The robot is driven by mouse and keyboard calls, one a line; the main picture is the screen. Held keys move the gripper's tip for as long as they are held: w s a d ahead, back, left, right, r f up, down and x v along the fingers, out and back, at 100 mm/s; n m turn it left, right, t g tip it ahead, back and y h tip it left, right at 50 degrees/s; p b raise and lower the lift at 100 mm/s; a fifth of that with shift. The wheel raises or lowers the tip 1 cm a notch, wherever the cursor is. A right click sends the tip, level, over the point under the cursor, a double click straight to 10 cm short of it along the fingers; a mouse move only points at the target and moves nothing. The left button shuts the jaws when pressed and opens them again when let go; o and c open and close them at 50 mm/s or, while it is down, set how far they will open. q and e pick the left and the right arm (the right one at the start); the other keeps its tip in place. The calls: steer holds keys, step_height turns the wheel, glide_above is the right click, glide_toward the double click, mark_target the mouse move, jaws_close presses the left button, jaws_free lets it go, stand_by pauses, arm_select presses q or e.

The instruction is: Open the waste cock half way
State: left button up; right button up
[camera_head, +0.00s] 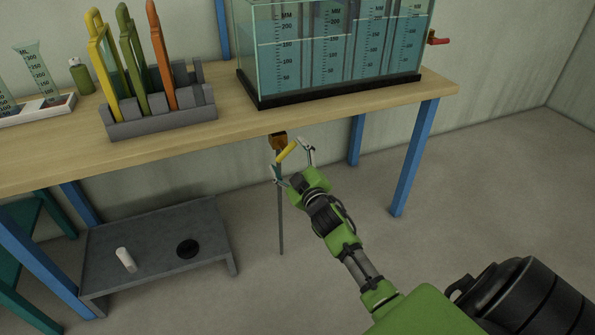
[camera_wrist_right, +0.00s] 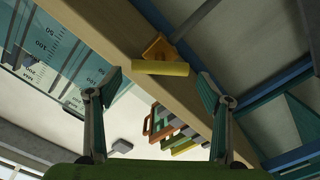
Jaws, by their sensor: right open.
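The waste cock has a brown-orange body (camera_head: 278,140) under the front edge of the bench, with a grey pipe (camera_head: 281,220) running down from it. Its yellow handle (camera_head: 287,152) slants across the pipe in the head view. In the right wrist view the handle (camera_wrist_right: 160,69) lies level in front of the orange body (camera_wrist_right: 158,47). My right gripper (camera_head: 292,163) is open, with one finger on each side of the handle. In the wrist view its fingers (camera_wrist_right: 160,86) stand well apart from the handle's ends, and nothing is held. My left gripper is not in view.
A glass tank of water (camera_head: 335,50) stands on the wooden bench (camera_head: 230,135), with a red-handled tap (camera_head: 437,38) at its right. A grey rack (camera_head: 160,122) holds several coloured tools. A low grey shelf (camera_head: 155,235) stands below. Blue legs (camera_head: 413,160) flank open floor.

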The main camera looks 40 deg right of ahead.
steer(key=v, duration=0.8)
steer(key=shift+s, duration=0.2)
steer(key=shift+a, duration=0.1)
